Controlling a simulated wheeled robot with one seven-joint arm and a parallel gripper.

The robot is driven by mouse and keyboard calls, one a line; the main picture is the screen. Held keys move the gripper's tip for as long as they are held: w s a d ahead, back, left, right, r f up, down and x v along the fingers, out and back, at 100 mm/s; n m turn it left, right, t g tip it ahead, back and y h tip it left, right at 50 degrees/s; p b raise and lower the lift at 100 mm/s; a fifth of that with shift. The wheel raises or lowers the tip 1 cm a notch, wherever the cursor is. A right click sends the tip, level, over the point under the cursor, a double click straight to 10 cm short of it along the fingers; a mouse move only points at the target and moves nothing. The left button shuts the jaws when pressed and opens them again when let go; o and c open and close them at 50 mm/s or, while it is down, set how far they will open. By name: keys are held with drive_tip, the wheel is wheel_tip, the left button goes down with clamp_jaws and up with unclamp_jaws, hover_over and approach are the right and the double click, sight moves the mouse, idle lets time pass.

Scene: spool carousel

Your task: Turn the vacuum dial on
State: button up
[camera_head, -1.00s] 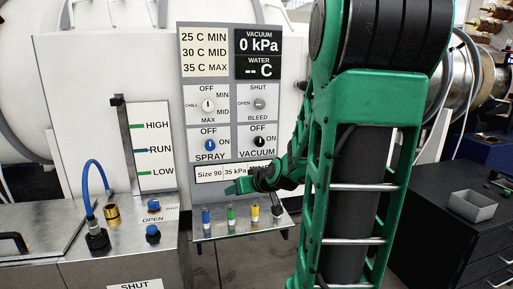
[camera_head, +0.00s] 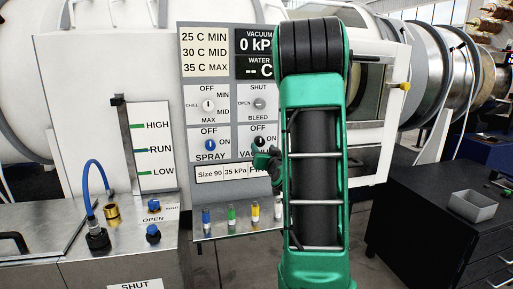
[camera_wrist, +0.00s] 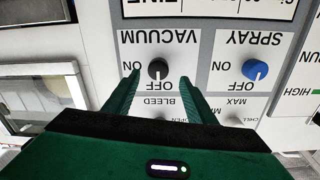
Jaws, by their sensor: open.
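The black vacuum dial (camera_head: 259,141) is on the grey control panel, under the word OFF and left of ON. In the wrist view the picture is upside down, and the vacuum dial (camera_wrist: 158,69) shows its white mark toward OFF. My gripper (camera_head: 262,160) is at the panel just below the dial in the head view, mostly hidden by my arm. In the wrist view my open gripper (camera_wrist: 147,76) has its green fingers reaching toward the vacuum dial, one on either side of it. I cannot tell whether they touch it. The vacuum display (camera_head: 254,42) reads 0 kPa.
The blue spray dial (camera_head: 210,145) is left of the vacuum dial, and the bleed dial (camera_head: 259,104) is above it. Below, a small shelf (camera_head: 240,229) holds several coloured plugs. A black cabinet with a grey tray (camera_head: 472,206) stands at the right.

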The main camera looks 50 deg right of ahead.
sight(259, 143)
drive_tip(key=shift+x, duration=3.05)
drive_tip(key=c, duration=1)
drive_tip(key=shift+a, duration=0.2)
drive_tip(key=shift+c, duration=0.2)
